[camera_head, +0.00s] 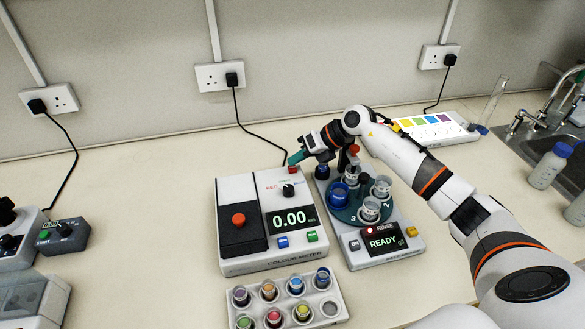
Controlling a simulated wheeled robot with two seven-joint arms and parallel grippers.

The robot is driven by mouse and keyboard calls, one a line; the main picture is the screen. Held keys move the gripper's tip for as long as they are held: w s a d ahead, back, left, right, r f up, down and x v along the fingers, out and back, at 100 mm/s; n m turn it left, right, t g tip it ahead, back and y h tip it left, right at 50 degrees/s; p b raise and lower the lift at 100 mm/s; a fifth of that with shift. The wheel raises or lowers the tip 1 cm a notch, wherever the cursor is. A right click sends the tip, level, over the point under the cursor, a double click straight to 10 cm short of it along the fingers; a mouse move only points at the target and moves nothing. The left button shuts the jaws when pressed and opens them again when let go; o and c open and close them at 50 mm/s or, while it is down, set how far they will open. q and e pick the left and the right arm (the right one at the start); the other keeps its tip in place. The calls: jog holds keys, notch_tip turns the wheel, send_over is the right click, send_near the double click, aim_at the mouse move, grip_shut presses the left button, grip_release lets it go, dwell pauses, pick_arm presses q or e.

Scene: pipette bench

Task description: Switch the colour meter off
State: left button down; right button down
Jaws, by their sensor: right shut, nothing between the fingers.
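The colour meter (254,266) is a white box on the bench, left of centre. It has a dark lid with an orange-red knob (238,220), a black dial (288,190), and blue and green buttons at the front. Its display (291,218) is lit and reads 0.00. My right gripper (294,159) is shut and empty, with its teal fingertips at the meter's back right corner, above the dial. I cannot tell whether the fingertips touch the housing. My left gripper is out of view.
A carousel device (353,259) reading READY stands right of the meter, partly under my right arm. A rack (236,308) of coloured vials sits in front. A grey switch box (66,237) is at left. Bottles and a sink are at right.

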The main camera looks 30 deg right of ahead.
aim_at(297, 171)
jog(key=shift+f+b, duration=0.35)
jog(key=shift+f, duration=0.15)
dwell(0.7)
jog(key=shift+r+p, duration=0.65)
jog(key=shift+r, duration=0.3)
notch_tip(297, 171, up, 6)
jog(key=p, duration=0.4)
jog(key=shift+f, duration=0.1)
dwell(0.4)
